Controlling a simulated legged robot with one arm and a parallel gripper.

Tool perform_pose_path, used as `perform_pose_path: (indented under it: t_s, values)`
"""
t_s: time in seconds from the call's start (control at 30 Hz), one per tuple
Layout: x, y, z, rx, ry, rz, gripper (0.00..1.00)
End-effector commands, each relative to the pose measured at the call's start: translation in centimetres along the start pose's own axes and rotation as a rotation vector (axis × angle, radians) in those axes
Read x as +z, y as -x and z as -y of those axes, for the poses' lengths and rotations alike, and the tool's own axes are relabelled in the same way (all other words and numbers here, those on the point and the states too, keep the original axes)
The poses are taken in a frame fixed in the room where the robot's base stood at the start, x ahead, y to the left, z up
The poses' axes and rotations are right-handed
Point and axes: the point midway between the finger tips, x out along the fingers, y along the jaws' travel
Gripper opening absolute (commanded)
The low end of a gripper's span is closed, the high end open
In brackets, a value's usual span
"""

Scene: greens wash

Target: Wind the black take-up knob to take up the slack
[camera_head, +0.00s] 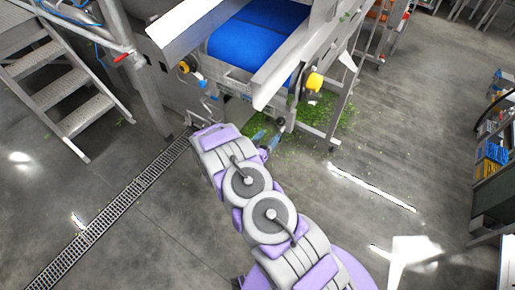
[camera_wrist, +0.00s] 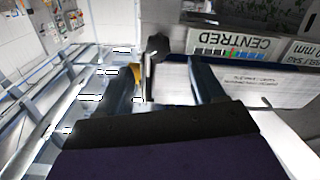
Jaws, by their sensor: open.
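The black take-up knob (camera_wrist: 157,47) shows in the wrist view, lobed and dark, on a thin pale stem. It is ahead of my gripper (camera_wrist: 160,69), roughly between the lines of its two fingers. The fingers are apart with nothing held between them, and the knob appears beyond their tips. In the head view my gripper (camera_head: 266,140) is low by the near end of the conveyor with the blue belt (camera_head: 245,42). I cannot make out the knob clearly there.
A label plate reading "CENTRED" (camera_wrist: 250,45) with a coloured scale appears upside down beside the knob. Green scraps (camera_head: 325,115) litter the floor under the conveyor.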

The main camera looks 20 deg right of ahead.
Motion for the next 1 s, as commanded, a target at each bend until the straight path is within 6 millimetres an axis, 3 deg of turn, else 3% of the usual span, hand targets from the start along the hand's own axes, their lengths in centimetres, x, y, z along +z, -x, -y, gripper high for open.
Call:
perform_pose_path:
  t_s: [0.2,0.4,0.6,1.0]
  values:
    - [0.0,3.9,0.1,-0.005,0.003,0.001,0.68]
    - [0.1,6.2,0.1,-0.002,0.003,0.002,0.68]
    - [0.1,7.1,0.0,-0.001,0.001,0.002,0.68]
    - [0.1,7.0,0.1,-0.003,0.006,0.001,0.68]
